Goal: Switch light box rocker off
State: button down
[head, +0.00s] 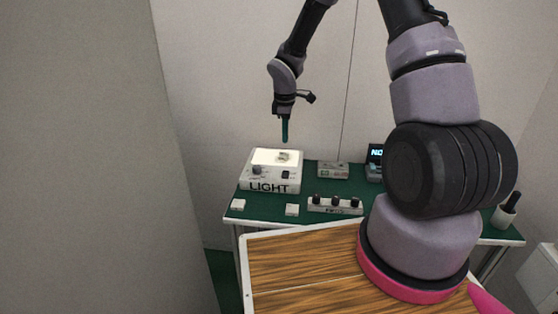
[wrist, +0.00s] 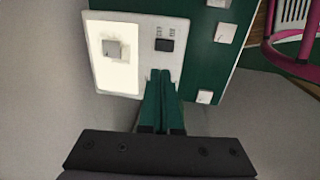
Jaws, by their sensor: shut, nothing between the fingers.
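The light box (head: 268,185) is a white box marked LIGHT, standing at the back left of the green table. Its top panel (wrist: 120,72) glows bright, and a small grey piece (wrist: 113,48) lies on the panel. A dark rocker (wrist: 165,45) sits on the box beside the panel in the wrist view, with small markings next to it. My gripper (head: 285,140) points down above the box in the head view. In the wrist view its green fingers (wrist: 161,75) are shut together and empty, with their tips over the box near the rocker. Whether they touch the box cannot be told.
Small white blocks (head: 292,210) lie on the green table (head: 262,208) in front of the box. A unit with several black knobs (head: 335,205) and a small device (head: 333,170) stand to the right. A wall rises close behind the table.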

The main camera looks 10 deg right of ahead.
aim_at(285, 172)
dwell(0.3)
jog(key=f, duration=0.4)
jog(key=w+f, duration=0.1)
jog(key=f, duration=0.9)
jog(key=shift+w+d, duration=0.25)
jog(key=shift+w, duration=0.1)
